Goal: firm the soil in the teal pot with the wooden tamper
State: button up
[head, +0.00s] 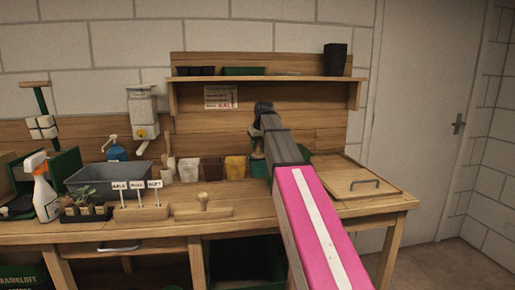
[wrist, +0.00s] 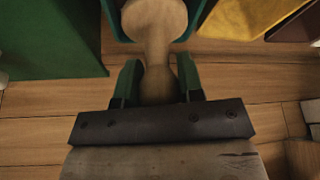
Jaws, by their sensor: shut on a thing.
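My gripper (wrist: 158,68) has its dark green fingers shut on the neck of the wooden tamper (wrist: 154,18). The tamper's round pale wooden end lies over or inside the teal pot (wrist: 113,22), whose rim shows on both sides of it. I cannot tell whether it touches the soil, which is hidden. In the head view, the tamper (head: 257,150) is below my gripper, and the teal pot (head: 259,169) stands at the right end of the row of pots, partly hidden by my arm.
A yellow pot (head: 235,167) stands close to the teal pot; a brown pot (head: 211,169) is further left. A green box (wrist: 50,40) is on the other side. A knobbed wooden board (head: 204,211) lies near the front. A shelf (head: 265,78) runs above.

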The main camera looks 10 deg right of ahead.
jog(key=shift+r, duration=3.7)
